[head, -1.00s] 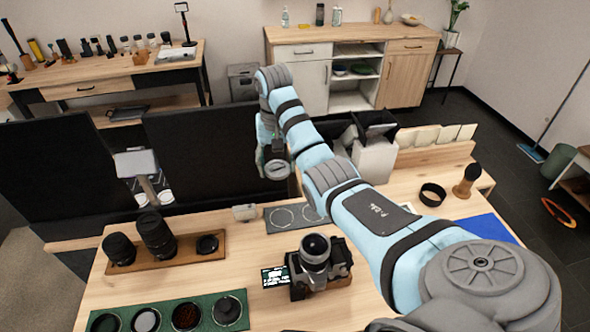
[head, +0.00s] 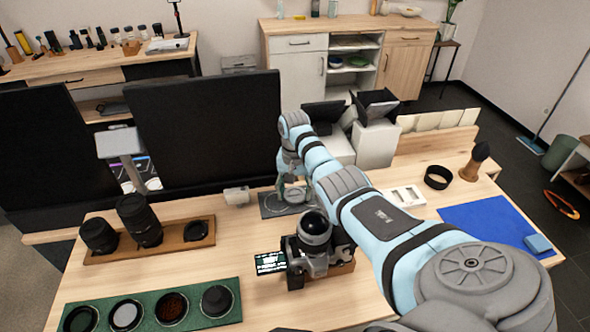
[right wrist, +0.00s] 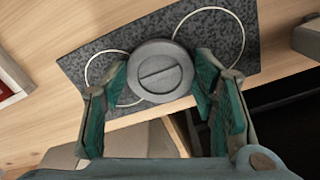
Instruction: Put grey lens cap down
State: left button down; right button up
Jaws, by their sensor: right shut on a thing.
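The grey lens cap (right wrist: 160,72) is a round disc with a straight slot across its face. My right gripper (right wrist: 161,78) is shut on it, with green-padded fingers at its left and right sides. Beneath is a dark speckled mat (right wrist: 105,50) with two pale ring outlines; the cap overlaps the area between and beside the rings. In the head view my right gripper (head: 295,192) is low over the mat (head: 268,209), behind the camera. I cannot tell whether the cap touches the mat. My left gripper is not in view.
A camera (head: 314,252) stands in front of the mat. A small pale block (head: 237,196) is left of it. A lens tray (head: 178,242) and a green filter tray (head: 228,312) lie left. Dark monitors (head: 205,135) stand behind. A blue cloth (head: 490,225) lies right.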

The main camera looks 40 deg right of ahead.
aim_at(295, 195)
jog(key=shift+f, duration=0.25)
jog(key=o, duration=1.2)
jog(key=shift+o, duration=0.2)
notch_tip(295, 195, up, 12)
jog(key=p, duration=0.2)
jog(key=shift+r+p, duration=0.2)
jog(key=shift+p, duration=0.2)
